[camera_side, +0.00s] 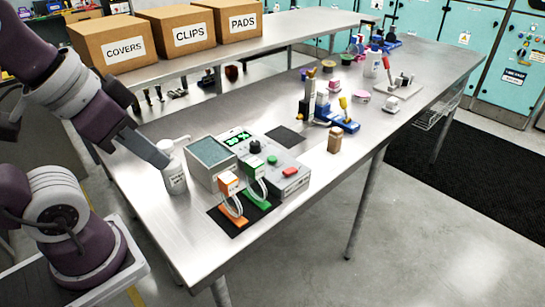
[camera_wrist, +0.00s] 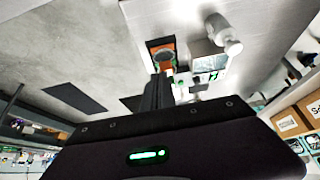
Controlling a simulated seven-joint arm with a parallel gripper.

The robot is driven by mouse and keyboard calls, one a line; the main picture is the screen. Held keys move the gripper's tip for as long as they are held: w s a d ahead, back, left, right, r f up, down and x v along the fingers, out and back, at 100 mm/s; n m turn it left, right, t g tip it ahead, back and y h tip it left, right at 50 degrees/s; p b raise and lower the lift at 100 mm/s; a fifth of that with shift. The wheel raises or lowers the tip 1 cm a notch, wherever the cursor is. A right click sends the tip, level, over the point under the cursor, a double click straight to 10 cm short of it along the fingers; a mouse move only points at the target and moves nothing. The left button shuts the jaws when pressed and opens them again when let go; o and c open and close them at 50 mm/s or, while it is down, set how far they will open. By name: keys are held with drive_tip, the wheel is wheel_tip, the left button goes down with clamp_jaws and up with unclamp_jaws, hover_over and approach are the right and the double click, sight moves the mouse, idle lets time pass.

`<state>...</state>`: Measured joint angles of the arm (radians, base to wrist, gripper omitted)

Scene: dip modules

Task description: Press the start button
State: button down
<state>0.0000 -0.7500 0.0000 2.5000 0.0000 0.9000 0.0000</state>
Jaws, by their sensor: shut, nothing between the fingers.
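The grey control box (camera_side: 275,165) stands on the steel table, with a lit green display (camera_side: 237,138), a black knob (camera_side: 255,147), a small green button (camera_side: 272,159) and a red button (camera_side: 290,171) on it. No readable label shows which one is start. My gripper (camera_side: 163,160) is shut and empty, to the left of the box, in front of or beside a white pump bottle (camera_side: 174,177) in the side view. In the wrist view my dark fingers (camera_wrist: 160,80) point toward the work area and cover part of the box.
A grey-framed tank (camera_side: 210,160) adjoins the box. A small brown block (camera_side: 335,139) stands to the right. Cardboard boxes (camera_side: 178,28) sit on the shelf behind.

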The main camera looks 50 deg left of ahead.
idle(0.3)
drive_tip(key=w+a+r+n+t+y, duration=0.2)
drive_tip(key=w+a+n+y, duration=0.15)
drive_tip(key=w+a, duration=0.45)
drive_tip(key=n+t+h, duration=0.1)
drive_tip(key=n+h, duration=0.1)
drive_tip(key=h, duration=0.5)
hover_over(269, 159)
wheel_tip(269, 159, down, 9)
drive_tip(key=shift+r, duration=0.15)
drive_tip(key=shift+a+y, duration=0.1)
drive_tip(key=shift+y, duration=0.15)
drive_tip(key=shift+f, duration=4.4)
